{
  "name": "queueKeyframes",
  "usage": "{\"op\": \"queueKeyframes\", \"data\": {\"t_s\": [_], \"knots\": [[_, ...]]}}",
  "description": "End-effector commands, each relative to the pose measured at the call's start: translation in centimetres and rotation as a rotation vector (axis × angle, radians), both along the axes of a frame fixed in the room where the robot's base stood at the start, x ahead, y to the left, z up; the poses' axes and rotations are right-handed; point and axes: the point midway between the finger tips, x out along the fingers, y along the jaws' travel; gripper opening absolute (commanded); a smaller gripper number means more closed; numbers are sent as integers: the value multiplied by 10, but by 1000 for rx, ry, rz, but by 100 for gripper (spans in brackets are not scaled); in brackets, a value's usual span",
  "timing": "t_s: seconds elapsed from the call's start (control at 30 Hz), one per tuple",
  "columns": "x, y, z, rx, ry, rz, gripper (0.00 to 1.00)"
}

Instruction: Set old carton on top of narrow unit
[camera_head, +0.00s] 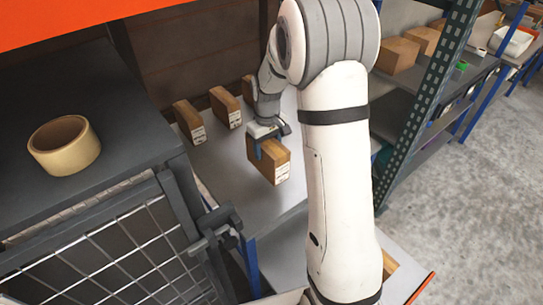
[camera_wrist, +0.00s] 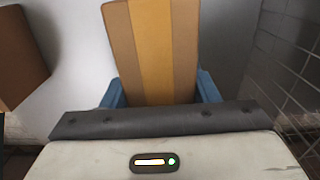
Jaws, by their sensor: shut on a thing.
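A brown carton (camera_head: 268,170) with a white label on its end is between the blue fingers of my gripper (camera_head: 270,148), which is shut on it. The carton is over the grey shelf, and I cannot tell whether it touches the surface. In the wrist view the carton (camera_wrist: 152,50) shows a yellow-orange tape stripe, with a blue finger on each side. A dark unit (camera_head: 110,90) with a wire mesh front stands at the left and may be the narrow unit. Its flat top carries a tan ring-shaped roll (camera_head: 64,146).
Several similar cartons (camera_head: 226,108) stand on the grey shelf (camera_head: 222,160) behind the held one. An orange beam (camera_head: 70,18) crosses the upper left. A rack with a perforated dark green post (camera_head: 425,95) stands at the right. The top of the dark unit is clear around the roll.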

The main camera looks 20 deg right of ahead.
Motion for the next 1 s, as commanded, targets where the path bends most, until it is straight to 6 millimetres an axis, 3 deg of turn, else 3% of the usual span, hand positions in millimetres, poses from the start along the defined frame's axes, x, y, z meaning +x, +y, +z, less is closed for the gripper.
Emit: {"op": "queueKeyframes", "data": {"t_s": [0.5,0.83,0.87,1.0], "knots": [[0,2,-54,0,-2,3,17],[1,2,-59,0,-3,4,17],[0,2,-59,0,-2,4,55],[0,2,-58,0,-2,4,67]]}}
